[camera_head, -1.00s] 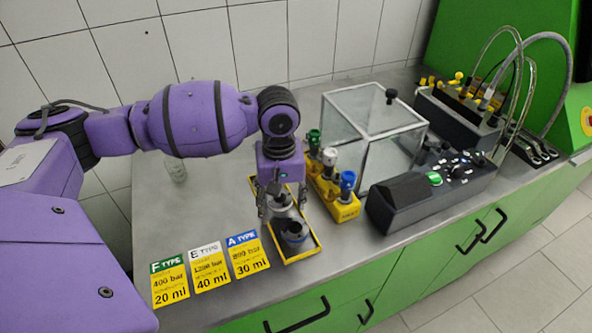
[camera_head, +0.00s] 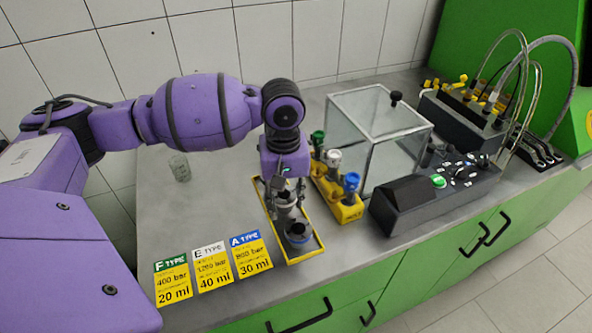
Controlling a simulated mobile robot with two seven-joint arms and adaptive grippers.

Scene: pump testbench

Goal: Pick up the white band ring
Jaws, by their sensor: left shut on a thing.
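My left gripper (camera_head: 285,203) hangs pointing down over a narrow yellow-rimmed tray (camera_head: 313,253). Its fingers are shut on a small grey round part (camera_head: 286,197) at the tray's middle. The fingers hide much of this part, and I cannot make out a white band on it or tell whether it is clear of the tray. A second grey cylindrical part with a dark opening (camera_head: 298,233) stands in the tray's front end, just in front of the gripper. My right gripper is not in view.
A yellow stand (camera_head: 346,212) with green-, white- and blue-topped fittings is close right of the gripper. A clear box (camera_head: 375,130) and a black control panel (camera_head: 440,190) stand further right. Three type cards (camera_head: 213,267) lie front left. A small glass (camera_head: 179,168) stands left.

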